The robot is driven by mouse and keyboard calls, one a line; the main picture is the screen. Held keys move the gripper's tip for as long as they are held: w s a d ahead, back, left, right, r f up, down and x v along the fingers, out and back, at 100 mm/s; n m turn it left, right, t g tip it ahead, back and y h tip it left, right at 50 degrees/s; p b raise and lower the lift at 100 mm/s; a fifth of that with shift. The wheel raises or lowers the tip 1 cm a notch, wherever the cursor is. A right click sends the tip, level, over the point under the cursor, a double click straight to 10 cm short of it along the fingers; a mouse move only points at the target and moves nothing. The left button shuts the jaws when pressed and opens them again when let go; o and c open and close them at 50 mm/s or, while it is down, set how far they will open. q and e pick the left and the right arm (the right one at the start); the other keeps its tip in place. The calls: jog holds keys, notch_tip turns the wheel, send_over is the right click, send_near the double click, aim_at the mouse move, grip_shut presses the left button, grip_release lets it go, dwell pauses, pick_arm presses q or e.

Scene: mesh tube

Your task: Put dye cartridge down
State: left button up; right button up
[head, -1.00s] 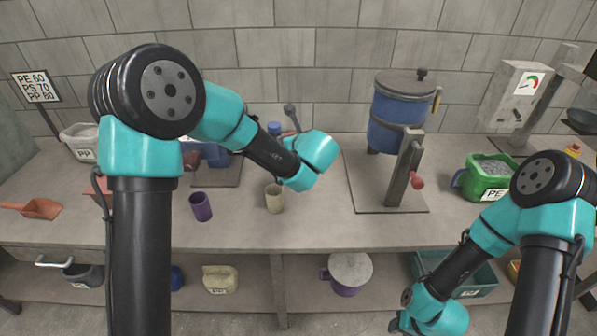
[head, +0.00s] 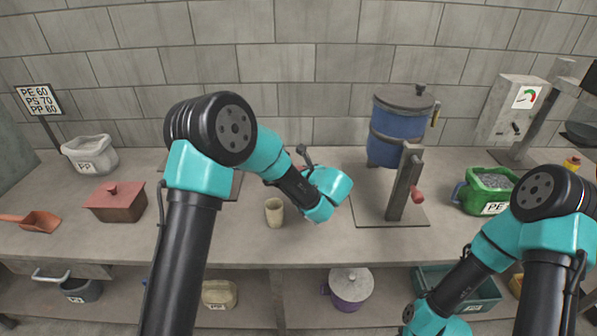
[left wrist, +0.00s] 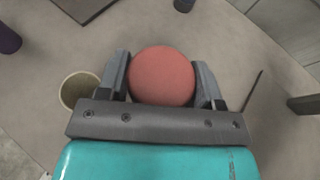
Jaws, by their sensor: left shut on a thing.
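In the left wrist view my left gripper (left wrist: 162,80) is shut on a round red thing (left wrist: 161,75), probably the dye cartridge, with a finger on each side. I see mostly its rounded top, so its lower end and any gap to the bench are hidden. In the head view the teal wrist of my left arm hides the gripper and most of what it holds, over the bench right of a beige cup (head: 274,212). This cup also shows left of the gripper in the left wrist view (left wrist: 78,91). My right gripper is out of view below the head picture.
A green PE tub (head: 488,190) is farther right. A red lidded box (head: 117,201) and PP bin (head: 90,154) stand left.

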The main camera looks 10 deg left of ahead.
pick_arm(q)
jog(key=w+a+f, duration=0.1)
jog(key=w+a, duration=0.1)
jog(key=w, duration=1.1)
jog(key=shift+w+a+f, duration=0.15)
jog(key=shift+w+a, duration=0.1)
jog(key=shift+a, duration=0.15)
jog(key=shift+w, duration=0.1)
jog(key=shift+w+f, duration=0.15)
jog(key=shift+f, duration=0.75)
jog(key=shift+w+f, duration=0.1)
jog(key=shift+f, duration=0.75)
jog(key=shift+f, duration=0.15)
jog(key=o, duration=1.3)
jog(key=shift+c, duration=0.2)
jog(key=v, duration=1.2)
